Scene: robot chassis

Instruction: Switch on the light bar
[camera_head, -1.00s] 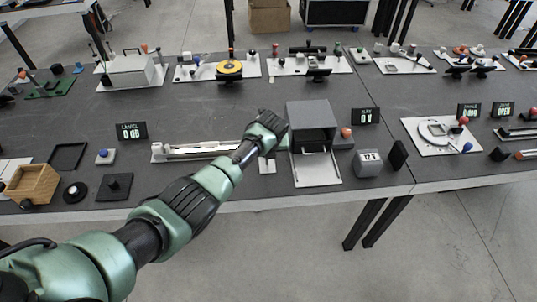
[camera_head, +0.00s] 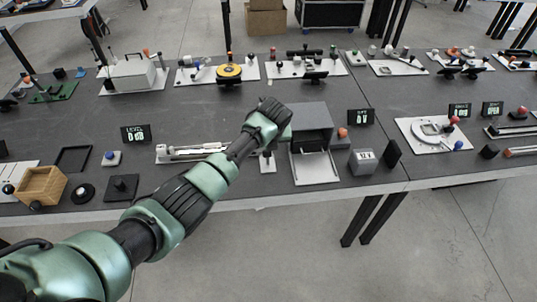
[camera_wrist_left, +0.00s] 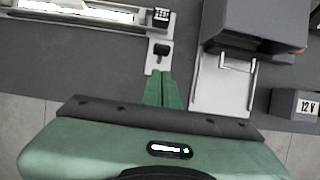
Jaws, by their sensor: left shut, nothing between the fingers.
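The light bar (camera_head: 195,152) is a long pale strip in a grey frame, lying left of my left gripper. In the left wrist view the light bar (camera_wrist_left: 75,9) runs along the top left, bright white; I cannot tell whether it is lit. A small light plate with a dark keyhole-shaped slot (camera_wrist_left: 159,55) sits below its right end, and partly shows in the head view (camera_head: 267,163). My left gripper (camera_wrist_left: 163,78) is shut and empty, its green fingertips at the plate's lower edge; contact is unclear. In the head view my arm hides the gripper's fingers. My right gripper is out of view.
A grey box with a wire handle on a light base (camera_head: 315,165) stands just right of my left gripper. A "12 V" block (camera_head: 363,161) and a black display (camera_head: 360,117) are further right. A wooden box (camera_head: 42,186) is at the far left.

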